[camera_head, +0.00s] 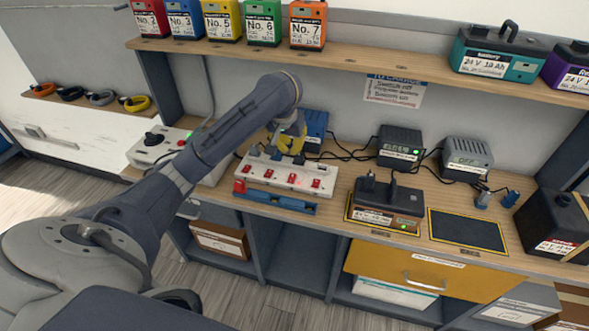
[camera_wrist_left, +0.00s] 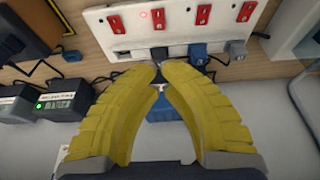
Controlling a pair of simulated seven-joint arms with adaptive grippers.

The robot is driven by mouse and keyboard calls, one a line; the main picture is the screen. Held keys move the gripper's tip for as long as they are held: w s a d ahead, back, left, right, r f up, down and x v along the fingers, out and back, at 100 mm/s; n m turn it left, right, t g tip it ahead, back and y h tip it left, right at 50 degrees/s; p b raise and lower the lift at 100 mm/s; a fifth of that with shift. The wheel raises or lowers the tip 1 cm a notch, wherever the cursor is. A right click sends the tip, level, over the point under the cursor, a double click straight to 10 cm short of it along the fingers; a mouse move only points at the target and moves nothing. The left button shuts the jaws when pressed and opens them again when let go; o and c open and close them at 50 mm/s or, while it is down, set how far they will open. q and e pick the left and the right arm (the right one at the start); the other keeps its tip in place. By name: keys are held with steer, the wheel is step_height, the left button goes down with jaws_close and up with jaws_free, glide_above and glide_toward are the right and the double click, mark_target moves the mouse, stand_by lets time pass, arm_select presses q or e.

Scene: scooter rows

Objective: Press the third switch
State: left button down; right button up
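A white power strip (camera_head: 319,194) with a row of several red switches lies on the bench in the head view. It also shows in the left wrist view (camera_wrist_left: 118,43), seen from the other side. The third switch from the left (camera_head: 292,178) shows in the head view. One small red light glows beside a switch (camera_wrist_left: 158,22) in the wrist view. My left gripper (camera_head: 290,141) has yellow fingers and hovers by the strip's back edge, apart from the switches. My right gripper is out of view.
Plugs (camera_wrist_left: 198,54) stand along the strip's back edge. A blue bar (camera_head: 275,201) lies along its front. A blue box (camera_head: 315,126) and chargers (camera_head: 400,146) with cables stand behind and right. A shelf (camera_head: 365,62) with batteries overhangs the bench.

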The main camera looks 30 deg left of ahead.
arm_select(q)
steer(key=shift+f, duration=0.15)
glide_above(295, 173)
steer(key=s, duration=0.2)
steer(key=f, duration=1)
steer(key=shift+w+d+f, duration=0.2)
steer(key=shift+f, duration=0.05)
steer(key=shift+s+x, duration=0.25)
steer(key=shift+x, duration=1.1)
steer(key=shift+d, duration=0.1)
